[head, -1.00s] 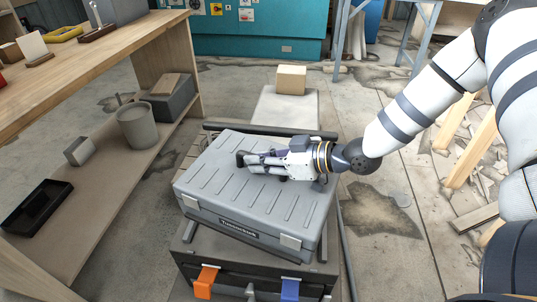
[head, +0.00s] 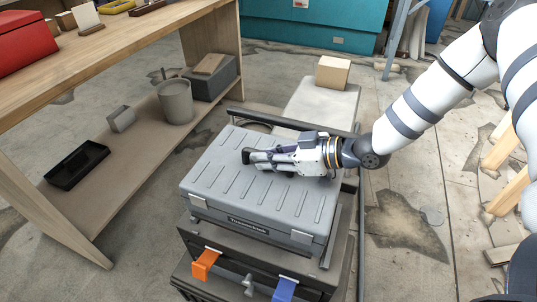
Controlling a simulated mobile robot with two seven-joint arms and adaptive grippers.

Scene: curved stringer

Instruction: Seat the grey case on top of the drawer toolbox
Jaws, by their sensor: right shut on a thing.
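The grey case (head: 228,180) is a flat ribbed box with a label and two light latches on its front. It lies over the drawer toolbox (head: 258,262), a dark box with an orange latch (head: 205,263) and a blue latch (head: 285,290). A strip of the toolbox top shows in front of the case. I cannot tell whether the case touches it or hangs slightly above. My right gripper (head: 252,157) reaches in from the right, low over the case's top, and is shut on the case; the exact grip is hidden. My left gripper is not in view.
A wooden workbench (head: 125,50) with a lower shelf stands at left, holding a bucket (head: 175,100) and a black tray (head: 76,164). Behind the toolbox, a cardboard box (head: 332,72) sits on a pale flat surface (head: 318,104). The floor at right is partly open.

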